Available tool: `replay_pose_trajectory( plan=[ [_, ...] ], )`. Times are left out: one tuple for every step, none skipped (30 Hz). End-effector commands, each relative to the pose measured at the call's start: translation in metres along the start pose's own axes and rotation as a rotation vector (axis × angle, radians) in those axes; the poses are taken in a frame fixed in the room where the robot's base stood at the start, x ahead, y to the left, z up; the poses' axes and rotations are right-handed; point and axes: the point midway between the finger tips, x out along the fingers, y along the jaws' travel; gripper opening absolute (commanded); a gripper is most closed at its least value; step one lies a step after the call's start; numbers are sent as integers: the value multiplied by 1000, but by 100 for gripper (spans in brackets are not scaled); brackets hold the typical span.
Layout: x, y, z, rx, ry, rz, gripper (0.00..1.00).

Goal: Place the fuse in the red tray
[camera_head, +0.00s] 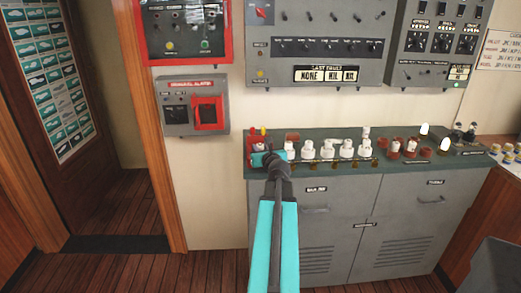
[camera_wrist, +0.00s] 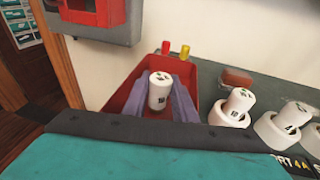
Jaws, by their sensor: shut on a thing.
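A white cylindrical fuse (camera_wrist: 160,91) with dark marks on its top is held between the two purple-grey fingers of my gripper (camera_wrist: 161,97) in the wrist view. The fuse appears upright and lies over or inside the red tray (camera_wrist: 203,76); I cannot tell whether it touches the tray floor. In the head view the red tray (camera_head: 252,155) is at the left end of the green counter top, and my gripper (camera_head: 268,158) is at it, hiding much of it. The held fuse is hard to make out there.
Several white fuses in round holders (camera_head: 347,149) stand in a row right of the tray. A red and a yellow small item (camera_wrist: 184,51) stand at the tray's far edge. A grey alarm box (camera_head: 193,105) hangs on the wall at upper left.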

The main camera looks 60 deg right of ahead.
Motion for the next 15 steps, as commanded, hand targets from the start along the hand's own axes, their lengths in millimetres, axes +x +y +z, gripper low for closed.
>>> replay_pose_trajectory(
  plan=[
    [0, 0, 0, 0, 0, 0, 2],
    [0, 0, 0, 0, 0, 0, 2],
    [0, 0, 0, 0, 0, 0, 2],
    [0, 0, 1, 0, -1, 0, 2],
    [0, 0, 0, 0, 0, 0, 2],
    [0, 0, 0, 0, 0, 0, 2],
    [0, 0, 0, 0, 0, 0, 2],
    [0, 0, -1, 0, 0, 0, 2],
    [0, 0, -2, 0, 0, 0, 2],
    [0, 0, -3, 0, 0, 0, 2],
    [0, 0, -2, 0, 0, 0, 28],
    [0, 0, -2, 0, 0, 0, 35],
    [0, 0, -2, 0, 0, 0, 40],
    [0, 0, -2, 0, 0, 0, 43],
    [0, 0, -2, 0, 0, 0, 43]
  ],
)
